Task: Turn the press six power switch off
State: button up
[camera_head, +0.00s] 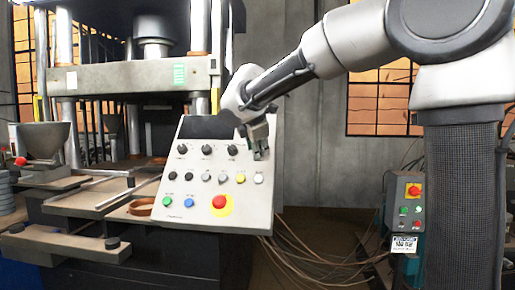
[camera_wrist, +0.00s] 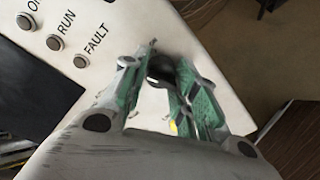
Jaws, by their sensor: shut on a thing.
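The grey-white sloping control panel (camera_head: 178,228) stands in front of the press in the head view. My gripper (camera_head: 260,150) is at its upper right corner, over the right end of the top knob row. In the wrist view my gripper (camera_wrist: 168,68) has its green-padded fingers shut on a dark round knob (camera_wrist: 161,69), one finger on each side. Any label for this knob is hidden.
Black knobs (camera_head: 206,149), a row of small buttons and a red emergency stop (camera_head: 219,202) share the panel. RUN and FAULT indicators (camera_wrist: 55,43) show in the wrist view. A separate green-grey control box (camera_head: 404,215) stands at right. Cables lie on the floor.

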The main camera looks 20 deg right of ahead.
jog(key=shift+n, duration=1)
jog(key=o, duration=1)
jog(key=v, duration=1.2)
jog(key=shift+a, duration=0.1)
